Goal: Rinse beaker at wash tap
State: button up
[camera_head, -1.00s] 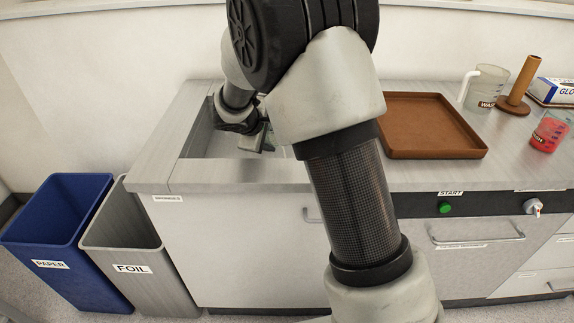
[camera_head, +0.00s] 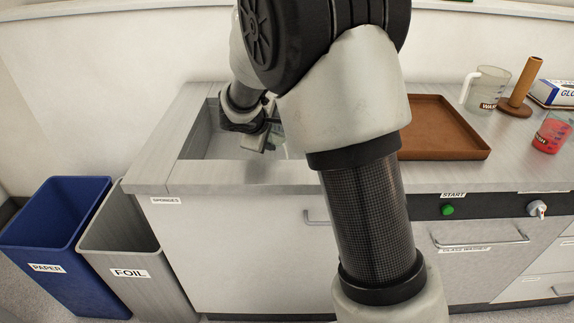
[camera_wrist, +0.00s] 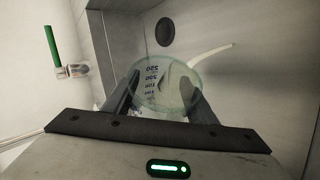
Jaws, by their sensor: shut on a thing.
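A clear glass beaker (camera_wrist: 172,82) with blue scale marks shows between my gripper's fingers in the wrist view. My gripper (camera_wrist: 163,100) is shut on it, one dark finger on each side. In the head view my gripper (camera_head: 266,140) hangs inside the sink (camera_head: 205,135), and my arm hides most of the beaker. The wrist view shows the dark round drain (camera_wrist: 165,31) beyond the beaker. A thin pale curved piece (camera_wrist: 208,58) reaches toward the beaker's right side; I cannot tell whether it is the tap spout. A green bar on a metal fitting (camera_wrist: 72,71) is at upper left.
A brown tray (camera_head: 484,153) lies right of the sink. A wash jug (camera_head: 487,88), a brown peg stand (camera_head: 519,95), a red-filled beaker (camera_head: 551,134) and a glove box (camera_head: 556,92) stand further right. Paper (camera_head: 45,250) and foil (camera_head: 130,262) bins stand at left.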

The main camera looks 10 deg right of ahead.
jog(key=shift+s+d+r, duration=0.1)
jog(key=shift+s+r, duration=0.05)
jog(key=shift+r, duration=0.2)
jog(key=shift+r+m+t+y, duration=0.5)
jog(key=shift+r+t, duration=0.3)
jog(key=shift+r, duration=0.3)
dwell(0.5)
jog(key=shift+r, duration=0.2)
dwell(0.6)
jog(key=shift+f, duration=0.45)
jog(key=f, duration=0.1)
jog(key=f+g, duration=0.1)
jog(key=f+n+h, duration=0.1)
jog(key=shift+w+g, duration=0.3)
jog(key=shift+g, duration=0.1)
jog(key=shift+w+a+p, duration=0.15)
jog(key=shift+a+p, duration=0.15)
jog(key=shift+p, duration=0.85)
jog(key=shift+f+h+b, duration=0.3)
jog(key=shift+f, duration=0.05)
jog(key=shift+r, duration=0.1)
jog(key=shift+p, duration=0.35)
